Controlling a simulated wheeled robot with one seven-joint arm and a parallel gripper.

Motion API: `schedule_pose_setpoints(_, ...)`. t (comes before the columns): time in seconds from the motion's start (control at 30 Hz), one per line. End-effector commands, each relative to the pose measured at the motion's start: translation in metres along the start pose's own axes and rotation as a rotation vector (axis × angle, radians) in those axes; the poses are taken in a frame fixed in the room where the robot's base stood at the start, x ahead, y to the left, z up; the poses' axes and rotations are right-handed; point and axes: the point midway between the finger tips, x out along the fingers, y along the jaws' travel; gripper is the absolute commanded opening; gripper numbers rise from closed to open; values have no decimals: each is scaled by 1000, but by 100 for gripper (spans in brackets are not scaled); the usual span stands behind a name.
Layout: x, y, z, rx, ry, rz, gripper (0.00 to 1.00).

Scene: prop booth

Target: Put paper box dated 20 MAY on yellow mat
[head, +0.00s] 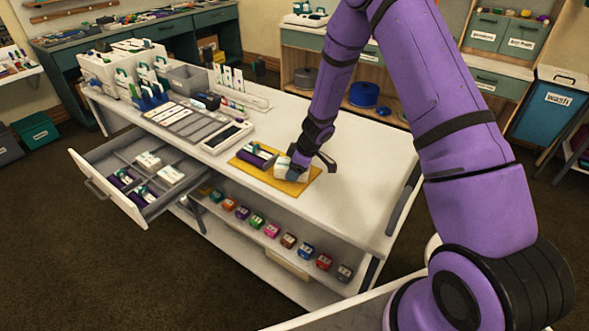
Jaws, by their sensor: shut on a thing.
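The yellow mat (304,186) lies on the white table. My gripper (290,173) is low over the right half of the mat, pointing down. It is shut on a small pale box (281,168), which is at or just above the mat; I cannot tell if it touches. My fingers partly hide it, and any date on it is too small to read. A dark purple and white item (257,155) lies on the left part of the mat, just left of the held box.
An open drawer (117,196) at the left holds white boxes and purple items in compartments. Grey trays (187,122) and a white device (228,136) stand left of the mat. The tabletop right of the mat is clear. A lower shelf holds several coloured blocks (257,221).

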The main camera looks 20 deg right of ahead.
Motion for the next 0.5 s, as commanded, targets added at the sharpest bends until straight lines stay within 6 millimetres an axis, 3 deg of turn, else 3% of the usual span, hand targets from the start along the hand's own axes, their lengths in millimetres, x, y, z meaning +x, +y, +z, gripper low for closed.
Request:
schedule_pose_setpoints(0.37,4,0,1,1,1,0,55)
schedule_pose_setpoints(0.4,4,0,1,1,0,0,71)
schedule_pose_setpoints(0.5,4,0,1,0,1,0,89)
